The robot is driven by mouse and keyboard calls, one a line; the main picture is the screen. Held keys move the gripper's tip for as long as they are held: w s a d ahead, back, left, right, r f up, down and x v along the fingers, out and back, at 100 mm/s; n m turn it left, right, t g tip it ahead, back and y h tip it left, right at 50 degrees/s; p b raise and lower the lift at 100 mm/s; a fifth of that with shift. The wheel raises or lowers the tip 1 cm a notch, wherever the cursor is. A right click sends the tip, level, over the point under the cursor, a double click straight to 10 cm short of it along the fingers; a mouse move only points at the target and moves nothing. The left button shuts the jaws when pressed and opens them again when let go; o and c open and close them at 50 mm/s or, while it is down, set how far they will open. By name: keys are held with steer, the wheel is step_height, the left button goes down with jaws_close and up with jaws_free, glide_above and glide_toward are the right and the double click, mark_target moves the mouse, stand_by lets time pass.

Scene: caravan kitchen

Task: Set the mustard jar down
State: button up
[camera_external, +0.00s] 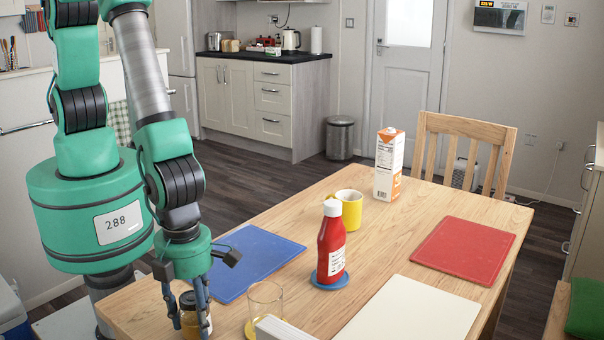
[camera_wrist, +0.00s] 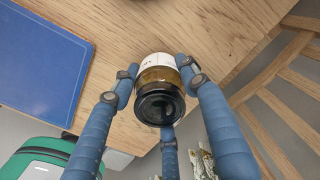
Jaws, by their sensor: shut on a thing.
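The mustard jar (camera_external: 191,325) is a small amber glass jar with a pale label, low at the near left corner of the table. In the wrist view the jar (camera_wrist: 160,77) shows its dark lid towards the camera. My gripper (camera_external: 186,303) points down over it, with its blue fingers shut around the jar's sides; the gripper (camera_wrist: 157,80) also shows in the wrist view. The wooden table (camera_external: 350,235) lies under and beside the jar. Whether the jar's base touches the table is hidden.
A drinking glass (camera_external: 265,303) on a yellow coaster stands close right of the jar. A blue mat (camera_external: 252,262) lies behind it. A ketchup bottle (camera_external: 331,250), yellow mug (camera_external: 350,208) and carton (camera_external: 389,165) stand farther back. The table edge is near the jar.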

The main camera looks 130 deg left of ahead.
steer(key=shift+f, duration=0.1)
steer(key=o, duration=1.4)
steer(key=shift+c, duration=0.2)
step_height(320, 180, up, 12)
steer(key=p, duration=0.3)
